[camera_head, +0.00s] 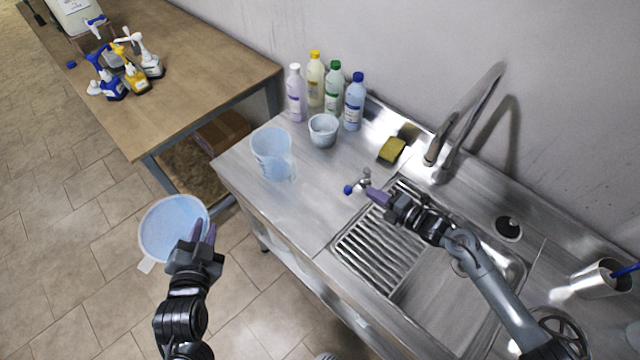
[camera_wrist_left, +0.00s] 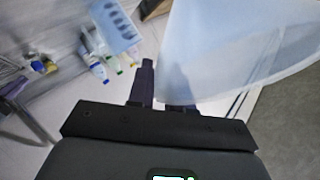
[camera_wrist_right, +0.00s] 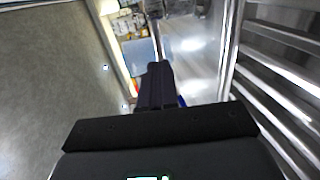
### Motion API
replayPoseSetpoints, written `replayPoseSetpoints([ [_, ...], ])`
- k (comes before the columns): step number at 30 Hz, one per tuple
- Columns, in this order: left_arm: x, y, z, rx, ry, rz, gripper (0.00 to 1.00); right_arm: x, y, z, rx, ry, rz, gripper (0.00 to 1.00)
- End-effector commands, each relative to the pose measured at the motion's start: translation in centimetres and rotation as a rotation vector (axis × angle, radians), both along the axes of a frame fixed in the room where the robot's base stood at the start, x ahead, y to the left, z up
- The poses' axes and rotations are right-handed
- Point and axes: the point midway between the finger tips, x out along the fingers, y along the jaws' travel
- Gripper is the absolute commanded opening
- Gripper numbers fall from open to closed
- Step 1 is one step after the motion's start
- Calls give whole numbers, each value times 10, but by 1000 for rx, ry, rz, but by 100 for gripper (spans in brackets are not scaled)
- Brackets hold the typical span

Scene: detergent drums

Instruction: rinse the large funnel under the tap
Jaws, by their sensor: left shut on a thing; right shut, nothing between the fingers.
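The large funnel (camera_head: 172,226) is pale translucent blue with a wide round mouth and a tab on its rim. My left gripper (camera_head: 204,234) is shut on its rim and holds it over the floor, left of the sink counter. The funnel also fills the upper right of the left wrist view (camera_wrist_left: 235,50). The tap (camera_head: 468,115) is a tall metal spout behind the sink (camera_head: 440,300). My right gripper (camera_head: 374,194) is shut and empty over the ribbed drainer, its tips close to a small blue-ended metal fitting (camera_head: 358,184). Whether they touch it I cannot tell.
A clear jug (camera_head: 271,153), a small cup (camera_head: 323,130) and several bottles (camera_head: 334,88) stand at the counter's back left. A yellow sponge (camera_head: 391,150) lies near the tap.

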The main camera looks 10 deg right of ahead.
Motion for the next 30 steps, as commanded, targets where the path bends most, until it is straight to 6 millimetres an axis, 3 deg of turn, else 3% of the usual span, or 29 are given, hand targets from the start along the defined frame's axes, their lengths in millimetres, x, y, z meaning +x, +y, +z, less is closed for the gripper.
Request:
replayPoseSetpoints([
  [9,0,0,0,0,0,0,0,25,21,-6,1,1,0,0],
  [23,0,0,-1,0,0,0,0,27,23,-8,0,1,0,0],
  [30,0,0,-21,0,0,0,0,34,39,-12,-1,-3,3,0],
])
